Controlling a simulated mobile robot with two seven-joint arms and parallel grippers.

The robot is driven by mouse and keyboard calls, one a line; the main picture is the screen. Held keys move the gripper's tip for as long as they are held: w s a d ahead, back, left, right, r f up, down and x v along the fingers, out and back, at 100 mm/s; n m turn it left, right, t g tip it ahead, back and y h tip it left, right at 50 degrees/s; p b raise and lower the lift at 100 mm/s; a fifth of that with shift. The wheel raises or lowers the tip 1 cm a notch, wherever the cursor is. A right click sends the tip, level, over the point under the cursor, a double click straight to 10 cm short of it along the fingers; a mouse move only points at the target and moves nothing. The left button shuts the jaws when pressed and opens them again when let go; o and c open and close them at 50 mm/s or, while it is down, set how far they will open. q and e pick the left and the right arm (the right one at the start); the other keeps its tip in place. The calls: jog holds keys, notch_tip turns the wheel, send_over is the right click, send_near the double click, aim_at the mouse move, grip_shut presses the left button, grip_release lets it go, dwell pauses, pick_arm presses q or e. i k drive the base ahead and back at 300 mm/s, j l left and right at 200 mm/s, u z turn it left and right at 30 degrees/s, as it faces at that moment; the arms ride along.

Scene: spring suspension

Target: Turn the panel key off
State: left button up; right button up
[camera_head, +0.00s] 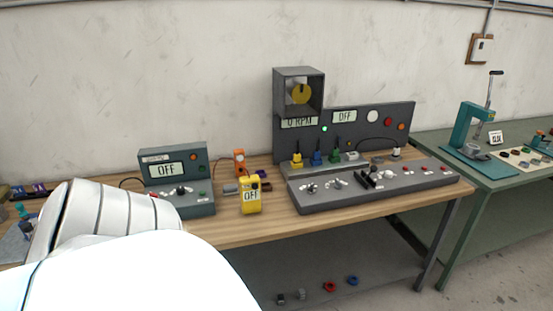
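A dark grey console (440,187) lies on the wooden workbench, with knobs, a block of black levers and red buttons. Behind it an upright panel (400,113) carries a display reading "0 RPM", a display reading "OFF", a lit green lamp (324,128) and red and orange buttons. The key is too small to tell from the knobs on these panels. A white arm of mine covers the lower left, but no fingers show. Neither gripper is in view.
A grey-green box (199,160) reading "OFF" stands left on the workbench (262,232), beside a yellow meter (250,207) reading "OFF". A box with a yellow disc (301,94) tops the panel. A green table (500,184) with a teal press (476,129) stands right.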

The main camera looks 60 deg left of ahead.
aim_at(311, 191)
jog(key=u, duration=1.6)
